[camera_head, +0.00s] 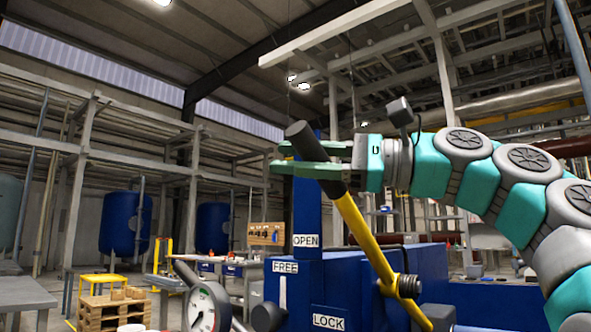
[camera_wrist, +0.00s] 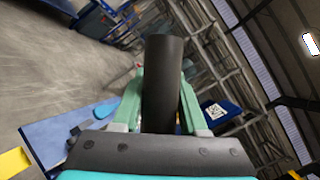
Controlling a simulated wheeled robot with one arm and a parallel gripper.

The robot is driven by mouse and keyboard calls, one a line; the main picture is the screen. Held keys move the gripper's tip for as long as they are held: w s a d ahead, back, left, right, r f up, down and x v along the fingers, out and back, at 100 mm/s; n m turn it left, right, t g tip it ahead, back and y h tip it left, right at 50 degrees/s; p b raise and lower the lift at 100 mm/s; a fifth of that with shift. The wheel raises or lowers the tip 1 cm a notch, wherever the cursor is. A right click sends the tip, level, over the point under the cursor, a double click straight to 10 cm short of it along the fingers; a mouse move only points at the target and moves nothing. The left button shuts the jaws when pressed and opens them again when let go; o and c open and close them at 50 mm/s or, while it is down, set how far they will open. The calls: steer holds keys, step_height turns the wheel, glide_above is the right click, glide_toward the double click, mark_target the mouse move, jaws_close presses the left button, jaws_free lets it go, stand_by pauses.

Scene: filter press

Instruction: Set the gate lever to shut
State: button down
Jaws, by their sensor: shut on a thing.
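A long yellow lever (camera_head: 362,232) with a dark grip (camera_head: 306,141) leans up and to the left from a dark pivot on the blue machine (camera_head: 345,285). My gripper (camera_head: 300,160) has its green fingers closed around the dark grip near the lever's top end. In the wrist view the dark grip (camera_wrist: 162,85) stands between the two green fingers. A plate reading OPEN (camera_head: 306,241) is on the blue post, left of the yellow shaft. No plate reading shut is visible.
Plates reading FREE (camera_head: 285,267) and LOCK (camera_head: 328,322) sit lower on the blue machine. A round gauge (camera_head: 206,308) stands at the lower left. Blue tanks (camera_head: 125,224) and a wooden pallet (camera_head: 113,312) are farther back. Space left of the lever's top looks clear.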

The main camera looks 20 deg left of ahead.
steer(key=c, duration=0.9)
jaws_free()
steer(key=shift+w+d+r, duration=0.2)
steer(key=shift+r, duration=0.25)
steer(key=o, duration=0.5)
steer(key=shift+a+f, duration=0.1)
steer(key=shift+f, duration=0.05)
steer(key=shift+c, duration=0.2)
steer(key=d+f, duration=0.1)
steer(key=d, duration=0.6)
steer(key=shift+w+d, duration=0.3)
steer(key=shift+d, duration=0.1)
